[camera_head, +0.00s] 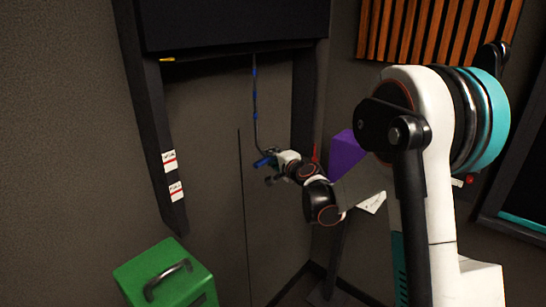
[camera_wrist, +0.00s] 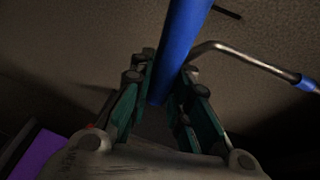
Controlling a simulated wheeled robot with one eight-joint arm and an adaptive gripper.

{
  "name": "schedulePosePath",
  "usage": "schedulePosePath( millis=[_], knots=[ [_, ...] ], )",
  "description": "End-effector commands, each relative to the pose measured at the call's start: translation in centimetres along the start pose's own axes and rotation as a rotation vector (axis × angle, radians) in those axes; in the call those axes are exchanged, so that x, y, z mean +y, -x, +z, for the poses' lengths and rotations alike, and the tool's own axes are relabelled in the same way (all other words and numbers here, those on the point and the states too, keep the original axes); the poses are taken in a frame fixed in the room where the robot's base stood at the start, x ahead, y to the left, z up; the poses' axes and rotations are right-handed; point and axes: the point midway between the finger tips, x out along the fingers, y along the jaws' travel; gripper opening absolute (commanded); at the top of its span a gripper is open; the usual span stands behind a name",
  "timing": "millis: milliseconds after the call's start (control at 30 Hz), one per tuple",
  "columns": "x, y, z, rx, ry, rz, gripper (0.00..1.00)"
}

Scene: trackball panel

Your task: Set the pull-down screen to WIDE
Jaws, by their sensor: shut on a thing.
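The dark pull-down screen (camera_head: 230,22) hangs high between two dark posts, its lower edge near the top of the head view. A yellow pointer (camera_head: 168,60) sticks out at its lower left corner, well above two white labels with red marks (camera_head: 169,160) on the left post; their words are too small to read. A thin crank rod (camera_head: 256,120) with blue sections hangs from the screen and bends at the bottom to a blue handle (camera_head: 263,162). My gripper (camera_wrist: 168,72) is shut on this blue handle, which passes between its green fingers in the wrist view (camera_wrist: 184,45).
A green box with a black handle (camera_head: 165,275) stands at lower left. A purple block (camera_head: 345,152) is just right of my gripper. Wooden slats (camera_head: 440,28) cover the wall at upper right. The wall left of the rod is clear.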

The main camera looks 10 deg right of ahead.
Motion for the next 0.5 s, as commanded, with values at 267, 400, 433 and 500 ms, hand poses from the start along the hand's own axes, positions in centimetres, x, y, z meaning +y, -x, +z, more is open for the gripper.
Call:
schedulePosePath(
  millis=[267, 400, 433, 500],
  knots=[
    [6.1, -1.1, 0.5, 0.0, 0.0, 0.0, 0.0],
    [10.1, -1.8, 0.8, 0.0, 0.0, 0.0, 0.0],
    [10.9, -2.0, 0.8, 0.0, 0.0, 0.0, 0.0],
    [12.8, -2.4, 1.0, 0.0, 0.0, 0.001, 0.0]
  ],
)
